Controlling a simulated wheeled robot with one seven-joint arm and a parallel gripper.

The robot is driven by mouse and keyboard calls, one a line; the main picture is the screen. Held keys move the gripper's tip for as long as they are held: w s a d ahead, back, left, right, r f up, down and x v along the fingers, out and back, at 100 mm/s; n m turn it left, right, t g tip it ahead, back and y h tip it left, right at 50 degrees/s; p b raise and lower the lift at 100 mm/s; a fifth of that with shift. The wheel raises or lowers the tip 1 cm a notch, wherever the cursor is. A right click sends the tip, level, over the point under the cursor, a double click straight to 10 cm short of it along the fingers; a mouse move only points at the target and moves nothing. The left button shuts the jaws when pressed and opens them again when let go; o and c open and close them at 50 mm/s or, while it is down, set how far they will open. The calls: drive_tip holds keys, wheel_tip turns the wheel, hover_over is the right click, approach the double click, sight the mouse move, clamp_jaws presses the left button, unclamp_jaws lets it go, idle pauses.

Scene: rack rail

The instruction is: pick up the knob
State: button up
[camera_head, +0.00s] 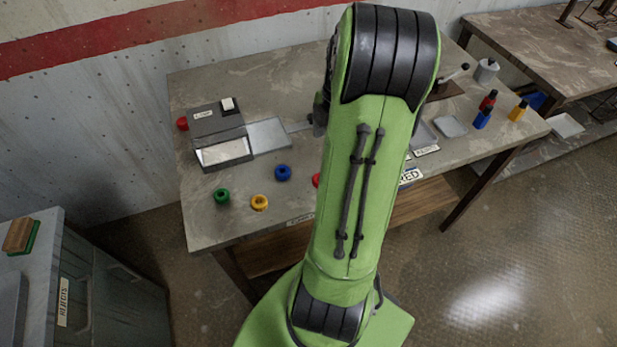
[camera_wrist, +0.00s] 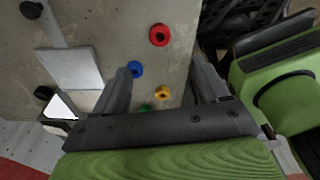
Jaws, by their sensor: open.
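Several ring-like coloured knobs lie on the grey table. A green knob (camera_head: 222,196), a yellow knob (camera_head: 260,202) and a blue knob (camera_head: 283,173) show in the head view; a red knob (camera_head: 316,180) is mostly hidden by my arm. In the wrist view the red knob (camera_wrist: 159,35) is farthest up, with the blue knob (camera_wrist: 135,69), yellow knob (camera_wrist: 162,94) and partly hidden green knob (camera_wrist: 145,107) below it. My gripper (camera_wrist: 160,64) is open and empty, its fingers apart above the table. The head view hides it behind my arm.
A dark box (camera_head: 222,153) with an open light compartment stands at the table's left, beside a flat grey plate (camera_head: 268,135). Red-and-blue (camera_head: 483,119) and yellow (camera_head: 518,111) items stand at the right. A REJECTS cabinet (camera_head: 64,300) is at lower left.

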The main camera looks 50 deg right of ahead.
drive_tip(key=f+b, duration=0.1)
drive_tip(key=f, duration=0.3)
drive_tip(key=a+f+b, duration=0.1)
drive_tip(key=f, duration=0.4)
drive_tip(key=f+b, duration=0.1)
drive_tip(key=f, duration=0.3)
drive_tip(key=shift+w+a+f, duration=0.3)
drive_tip(key=shift+w, duration=0.05)
drive_tip(key=shift+r, duration=0.1)
drive_tip(key=c, duration=1.2)
